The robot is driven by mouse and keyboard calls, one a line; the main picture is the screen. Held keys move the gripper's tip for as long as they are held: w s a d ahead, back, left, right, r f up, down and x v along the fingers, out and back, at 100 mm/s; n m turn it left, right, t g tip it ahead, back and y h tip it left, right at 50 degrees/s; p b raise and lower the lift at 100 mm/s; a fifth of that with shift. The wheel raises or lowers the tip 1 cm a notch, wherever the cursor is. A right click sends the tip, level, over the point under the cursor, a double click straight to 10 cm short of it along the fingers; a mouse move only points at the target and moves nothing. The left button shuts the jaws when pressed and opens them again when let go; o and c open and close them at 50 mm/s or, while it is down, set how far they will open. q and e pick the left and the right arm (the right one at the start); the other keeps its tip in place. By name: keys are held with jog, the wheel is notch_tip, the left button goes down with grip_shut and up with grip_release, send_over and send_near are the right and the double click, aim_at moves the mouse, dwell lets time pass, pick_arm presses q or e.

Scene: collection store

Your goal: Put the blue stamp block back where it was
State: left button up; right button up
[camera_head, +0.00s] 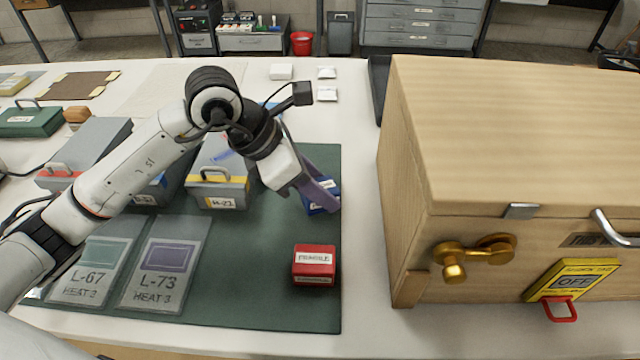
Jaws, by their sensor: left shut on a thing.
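The blue stamp block (316,207) is at the right part of the green mat (262,300), partly hidden by my gripper. My left gripper (327,200) comes down over it from the upper left and is shut on it. I cannot tell whether the block touches the mat or is held just above it. A red stamp block (314,265) with a white label reading FRAGILE stands on the mat nearer to me. My right gripper is not in view.
A large wooden crate (500,140) with a brass latch stands close on the right. Grey boxes (216,188) with handles stand left of my gripper, and two cards, L-67 (85,270) and L-73 (164,268), lie at the front left. The mat around the red block is clear.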

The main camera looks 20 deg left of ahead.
pick_arm(q)
jog(key=o, duration=0.9)
jog(key=shift+c, duration=0.2)
jog(key=v, duration=1.2)
